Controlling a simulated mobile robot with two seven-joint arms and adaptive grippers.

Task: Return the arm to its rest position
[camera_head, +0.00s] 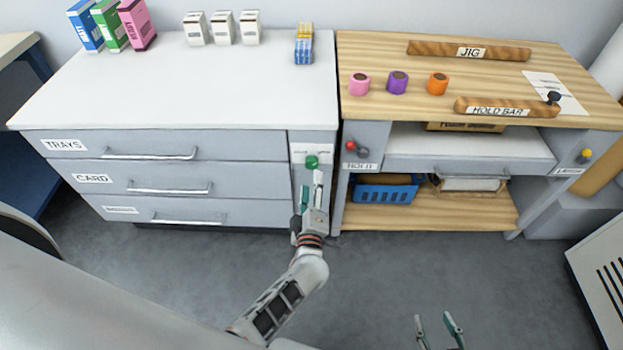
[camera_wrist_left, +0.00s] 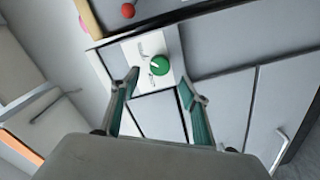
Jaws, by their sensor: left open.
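My left gripper (camera_head: 311,182) is in front of the cabinet's narrow right panel, just below a green knob (camera_head: 312,162). In the left wrist view my left gripper (camera_wrist_left: 158,88) has its two fingers spread with nothing between them. The green knob (camera_wrist_left: 160,64) sits on a pale plate beyond the fingertips, and a clear gap shows around it. My left arm reaches forward from the bottom of the head view. My right gripper (camera_head: 436,325) shows only its spread fingertips at the bottom edge, apart and empty.
A grey drawer cabinet (camera_head: 240,147) stands left of a wooden-topped bench (camera_head: 440,60). A red-knobbed lever (camera_head: 352,146) is close right of the left gripper. A blue basket (camera_head: 385,193) sits on the bench's lower shelf. Open floor (camera_head: 380,270) lies in front.

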